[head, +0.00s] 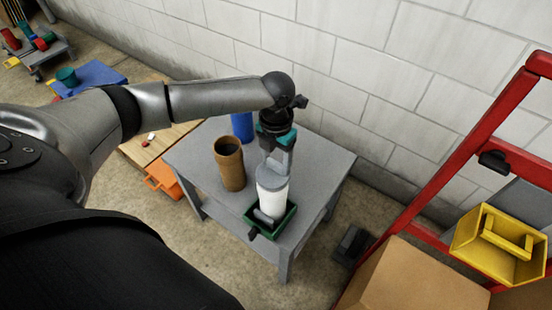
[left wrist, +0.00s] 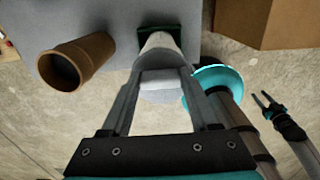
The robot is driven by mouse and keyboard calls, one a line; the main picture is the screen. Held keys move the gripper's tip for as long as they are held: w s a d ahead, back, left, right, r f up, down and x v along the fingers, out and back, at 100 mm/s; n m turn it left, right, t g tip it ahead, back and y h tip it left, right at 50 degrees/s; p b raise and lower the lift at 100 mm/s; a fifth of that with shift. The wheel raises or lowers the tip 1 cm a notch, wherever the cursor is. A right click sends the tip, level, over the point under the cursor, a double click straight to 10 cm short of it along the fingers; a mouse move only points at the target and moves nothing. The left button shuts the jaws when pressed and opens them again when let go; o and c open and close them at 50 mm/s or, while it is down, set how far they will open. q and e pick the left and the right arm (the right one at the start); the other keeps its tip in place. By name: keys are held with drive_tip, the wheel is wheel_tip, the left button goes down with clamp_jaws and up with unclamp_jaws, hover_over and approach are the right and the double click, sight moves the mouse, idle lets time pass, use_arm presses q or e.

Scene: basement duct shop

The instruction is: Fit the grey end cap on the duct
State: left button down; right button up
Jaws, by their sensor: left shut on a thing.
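A white duct (head: 270,202) stands upright in a green holder (head: 288,222) on the grey table; it also shows in the left wrist view (left wrist: 160,43). The grey end cap (head: 272,181) is at the duct's top, roughly in line with it. I cannot tell whether it is seated or just above. My left gripper (head: 276,166) points down from above, shut on the cap's raised grip (left wrist: 161,80). The fingers hide part of the cap. My right gripper (left wrist: 262,99) shows small at the right of the left wrist view, fingers apart and empty, away from the duct.
A brown tube (head: 230,165) stands left of the duct on the grey table (head: 192,160), with a blue cylinder (head: 242,127) behind. A block wall is behind the table. At right are a cardboard box (head: 415,280), a red frame (head: 450,150) and a yellow bin (head: 480,250).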

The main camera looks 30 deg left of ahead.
use_arm(q)
drive_tip(key=shift+p, duration=0.3)
drive_tip(key=shift+f+b, duration=0.35)
drive_tip(key=shift+f, duration=0.25)
idle(0.4)
drive_tip(key=shift+c, duration=2.1)
unclamp_jaws()
